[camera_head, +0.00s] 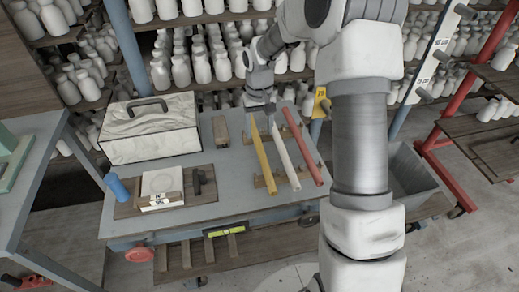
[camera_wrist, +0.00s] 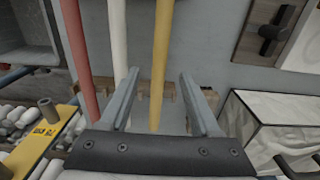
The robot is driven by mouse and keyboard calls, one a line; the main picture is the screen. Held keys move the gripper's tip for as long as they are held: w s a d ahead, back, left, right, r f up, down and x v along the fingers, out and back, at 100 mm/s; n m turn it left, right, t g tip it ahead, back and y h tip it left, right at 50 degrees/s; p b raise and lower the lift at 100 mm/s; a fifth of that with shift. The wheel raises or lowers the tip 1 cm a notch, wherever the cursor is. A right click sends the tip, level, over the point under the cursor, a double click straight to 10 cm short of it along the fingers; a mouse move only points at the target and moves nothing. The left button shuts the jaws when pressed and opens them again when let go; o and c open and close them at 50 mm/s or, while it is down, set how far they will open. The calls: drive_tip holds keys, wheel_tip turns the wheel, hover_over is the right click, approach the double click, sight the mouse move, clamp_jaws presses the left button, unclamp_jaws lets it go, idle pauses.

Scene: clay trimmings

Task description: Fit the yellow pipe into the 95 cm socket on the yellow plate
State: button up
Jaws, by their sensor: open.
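The yellow pipe (camera_head: 264,165) lies on wooden rests on the grey cart, left of a white pipe (camera_head: 285,158) and a red pipe (camera_head: 303,147). My gripper (camera_head: 271,110) is above the pipes' far end. The yellow plate (camera_head: 320,105) is beyond the cart by a blue post. In the wrist view the yellow plate (camera_wrist: 40,150) shows a dark socket (camera_wrist: 47,108); its marking is too small to read surely.
The cart (camera_head: 225,180) also bears a white box (camera_head: 150,128), a blue cylinder (camera_head: 117,187) and a wooden board (camera_head: 125,210). Shelves of white bottles (camera_head: 200,65) stand behind. A white plate with sockets (camera_head: 433,45) is at right, next to a red frame (camera_head: 455,120).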

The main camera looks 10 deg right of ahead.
sight(260, 146)
drive_tip(key=shift+s+f, duration=0.15)
drive_tip(key=shift+f, duration=2.95)
drive_tip(key=shift+c, duration=0.2)
clamp_jaws()
drive_tip(key=shift+r, duration=0.1)
